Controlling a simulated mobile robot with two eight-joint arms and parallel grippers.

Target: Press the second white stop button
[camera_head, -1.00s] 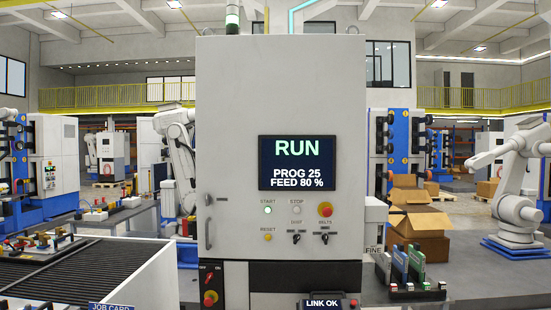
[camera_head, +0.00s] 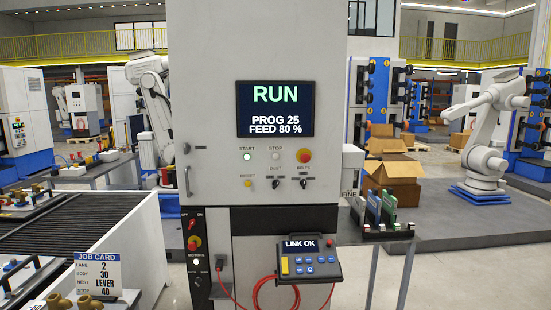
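The control cabinet (camera_head: 213,65) stands in the middle of the head view. Its screen (camera_head: 275,108) reads RUN, PROG 25, FEED 80 %. Below the screen a green START button (camera_head: 248,157) is lit. A white button (camera_head: 276,158) under the label STOP sits just right of it. A yellow RESET button (camera_head: 248,184) is below START. Only one white button labelled STOP is readable. Neither of my grippers is in view.
A pendant (camera_head: 305,262) reading LINK OK, with a red cable, is in front of the cabinet. A conveyor (camera_head: 72,232) and a job card (camera_head: 97,273) are at left. Cardboard boxes (camera_head: 392,170) and a rack of coloured files (camera_head: 381,212) stand at right.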

